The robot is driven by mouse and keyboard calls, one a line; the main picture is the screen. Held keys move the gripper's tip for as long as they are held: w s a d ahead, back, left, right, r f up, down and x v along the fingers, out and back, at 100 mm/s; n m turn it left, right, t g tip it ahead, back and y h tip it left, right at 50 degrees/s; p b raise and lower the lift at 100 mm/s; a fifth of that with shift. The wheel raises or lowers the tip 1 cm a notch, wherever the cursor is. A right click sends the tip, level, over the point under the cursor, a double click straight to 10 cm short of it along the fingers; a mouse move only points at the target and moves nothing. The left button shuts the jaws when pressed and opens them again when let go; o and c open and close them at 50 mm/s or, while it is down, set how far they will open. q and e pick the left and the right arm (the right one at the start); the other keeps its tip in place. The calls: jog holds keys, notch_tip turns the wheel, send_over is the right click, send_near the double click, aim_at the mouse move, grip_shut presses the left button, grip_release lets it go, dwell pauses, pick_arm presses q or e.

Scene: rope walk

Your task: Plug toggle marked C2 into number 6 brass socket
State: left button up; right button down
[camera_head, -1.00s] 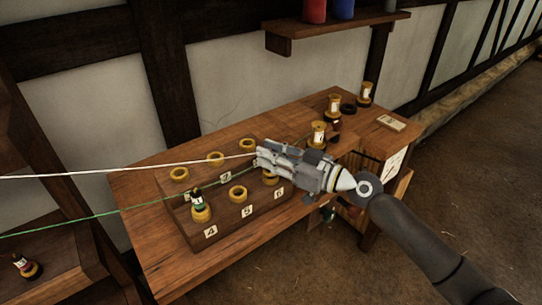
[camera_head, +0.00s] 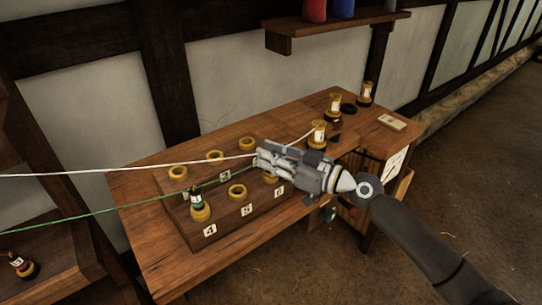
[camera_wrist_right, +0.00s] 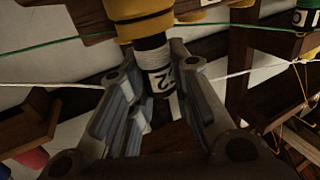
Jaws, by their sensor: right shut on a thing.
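My right gripper (camera_head: 258,160) is over the right end of the wooden socket block (camera_head: 222,232). It is shut on a dark toggle (camera_wrist_right: 157,56) whose white label shows a 2; the rest of the label is not clear. In the wrist view the toggle is between both fingers, its end at a yellow brass ring (camera_wrist_right: 145,28). I cannot tell whether it is seated in it. The number 6 socket (camera_head: 270,179) is partly hidden under the gripper, above its plate (camera_head: 279,191). My left gripper is out of view.
A green-topped toggle (camera_head: 198,200) stands in socket 4. Socket 5 (camera_head: 238,192) and the back sockets (camera_head: 178,172) look empty. White (camera_head: 120,172) and green (camera_head: 110,211) lines cross from the left. Several labelled toggles (camera_head: 318,134) stand at the bench's right.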

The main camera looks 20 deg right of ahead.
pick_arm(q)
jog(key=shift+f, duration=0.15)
pick_arm(e)
jog(key=shift+f, duration=0.1)
jog(key=c, duration=1.6)
grip_release()
jog(key=shift+s+d+f+b, duration=0.2)
jog(key=shift+s+d+b, duration=0.15)
jog(key=shift+b, duration=0.2)
pick_arm(q)
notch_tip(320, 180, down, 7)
jog(key=b, duration=0.6)
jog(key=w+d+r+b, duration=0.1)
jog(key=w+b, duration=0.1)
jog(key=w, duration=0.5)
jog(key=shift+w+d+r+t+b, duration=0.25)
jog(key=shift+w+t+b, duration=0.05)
jog(key=shift+b, duration=0.05)
pick_arm(e)
jog(key=v, duration=1)
jog(key=shift+r, duration=0.2)
